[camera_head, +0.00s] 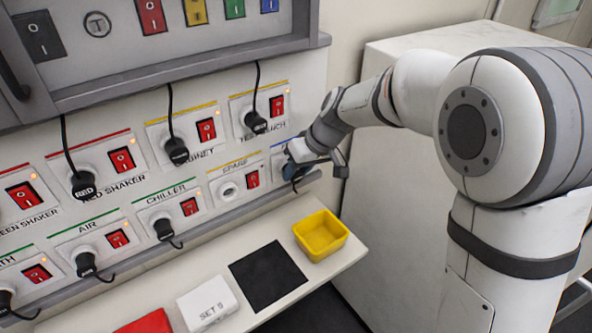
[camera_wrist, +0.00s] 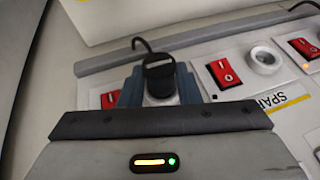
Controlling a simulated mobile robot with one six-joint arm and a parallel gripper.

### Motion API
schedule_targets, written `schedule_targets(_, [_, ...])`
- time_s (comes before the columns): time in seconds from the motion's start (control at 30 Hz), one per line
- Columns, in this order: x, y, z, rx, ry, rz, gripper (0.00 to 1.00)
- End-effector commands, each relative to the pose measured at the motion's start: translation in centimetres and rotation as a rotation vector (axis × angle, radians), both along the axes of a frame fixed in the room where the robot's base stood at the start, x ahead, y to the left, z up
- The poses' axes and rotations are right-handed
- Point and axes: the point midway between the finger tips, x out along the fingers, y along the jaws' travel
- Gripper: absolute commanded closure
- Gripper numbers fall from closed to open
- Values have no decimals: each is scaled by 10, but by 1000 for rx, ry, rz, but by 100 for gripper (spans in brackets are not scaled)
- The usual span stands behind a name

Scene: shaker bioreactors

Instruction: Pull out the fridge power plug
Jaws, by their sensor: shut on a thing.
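A black plug (camera_wrist: 160,80) with a cord sits in the end position of the lower socket row, beside the SPARE socket. My gripper (camera_head: 296,171) is at that position in the head view, by a blue-striped panel (camera_head: 278,146) whose label is hidden. In the wrist view, the two blue-grey fingers of my gripper (camera_wrist: 160,86) stand on either side of the plug and are shut on it. The plug appears to be at its socket; the contact behind it is hidden. A red switch (camera_wrist: 108,100) beside it is partly covered by a finger.
The empty SPARE socket (camera_head: 228,190) is next to the held plug. Other plugged sockets include CHILLER (camera_head: 163,229) and TEST BENCH (camera_head: 256,122). A rail (camera_head: 222,217) runs below the row. The shelf holds a yellow bin (camera_head: 320,235), a black mat (camera_head: 268,277) and a white box (camera_head: 207,303).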

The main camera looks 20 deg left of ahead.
Motion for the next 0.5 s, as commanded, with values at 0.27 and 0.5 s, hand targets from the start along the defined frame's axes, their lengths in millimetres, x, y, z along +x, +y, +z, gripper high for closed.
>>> schedule_targets(0.27, [-3,-4,0,1,-1,0,94])
schedule_targets(0.5, [-7,-8,-1,0,0,-1,94])
